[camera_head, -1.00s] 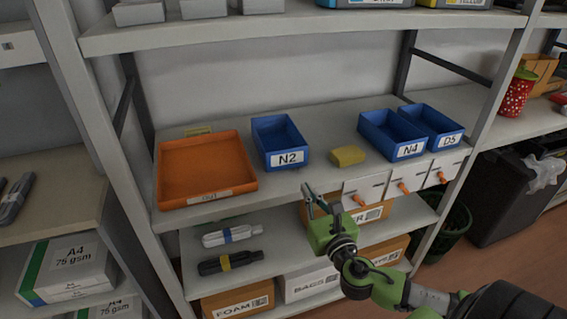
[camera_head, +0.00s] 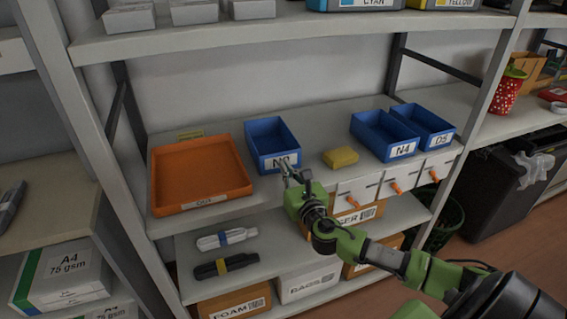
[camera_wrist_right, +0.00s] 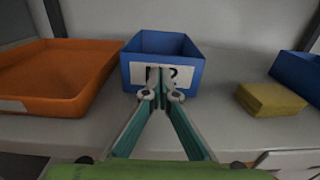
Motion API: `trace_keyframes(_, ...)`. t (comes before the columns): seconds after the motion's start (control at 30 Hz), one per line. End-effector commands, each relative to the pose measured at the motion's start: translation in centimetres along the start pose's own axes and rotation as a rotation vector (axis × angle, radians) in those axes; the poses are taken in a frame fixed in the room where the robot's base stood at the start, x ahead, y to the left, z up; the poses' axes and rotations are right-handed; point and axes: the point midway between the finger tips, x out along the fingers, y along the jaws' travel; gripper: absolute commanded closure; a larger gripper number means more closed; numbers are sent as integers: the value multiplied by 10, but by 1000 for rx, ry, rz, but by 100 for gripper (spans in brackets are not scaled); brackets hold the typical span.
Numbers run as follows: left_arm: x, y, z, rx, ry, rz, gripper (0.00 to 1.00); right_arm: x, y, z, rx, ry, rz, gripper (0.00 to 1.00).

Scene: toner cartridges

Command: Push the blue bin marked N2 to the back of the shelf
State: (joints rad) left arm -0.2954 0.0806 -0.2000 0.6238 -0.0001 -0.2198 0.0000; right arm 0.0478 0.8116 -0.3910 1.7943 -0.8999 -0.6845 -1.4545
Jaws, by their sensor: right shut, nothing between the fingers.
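The blue bin marked N2 (camera_head: 272,142) stands on the middle shelf (camera_head: 310,158), beside an orange tray. Its label faces the front. My right gripper (camera_head: 287,168) is shut and empty, with its fingertips just in front of the bin's label, hiding part of it. In the right wrist view the bin (camera_wrist_right: 190,76) is straight ahead and the closed fingertips (camera_wrist_right: 160,88) overlap its label. I cannot tell whether they touch it. Shelf shows behind the bin. My left gripper is not in view.
The orange tray (camera_head: 243,178) is close on the bin's left. A yellow block (camera_head: 341,158) lies to its right, with blue bins N4 (camera_head: 378,143) and D5 (camera_head: 428,121) further right. An upper shelf (camera_head: 290,29) runs above. Small orange-handled drawers (camera_head: 394,186) hang at the shelf front.

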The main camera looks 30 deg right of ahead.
Motion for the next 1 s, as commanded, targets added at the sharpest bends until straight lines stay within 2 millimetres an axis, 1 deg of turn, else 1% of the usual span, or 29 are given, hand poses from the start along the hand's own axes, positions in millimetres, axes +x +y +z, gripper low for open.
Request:
trace_keyframes(0.03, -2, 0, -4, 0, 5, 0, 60, 7, 0, 1, 1, -1, 0, 100)
trace_keyframes(0.2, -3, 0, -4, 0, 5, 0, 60, 19, 0, 0, 0, 0, 0, 100)
trace_keyframes(0.5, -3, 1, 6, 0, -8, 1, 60, 21, 0, -1, 0, 1, 1, 100)
trace_keyframes(0.67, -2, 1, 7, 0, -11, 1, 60, 23, 0, -1, 0, 0, 0, 100)
trace_keyframes(0.77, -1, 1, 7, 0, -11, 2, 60, 33, 0, 0, 1, -2, -2, 100)
trace_keyframes(1.0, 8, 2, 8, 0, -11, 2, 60, 82, 0, -1, 3, -4, -2, 100)
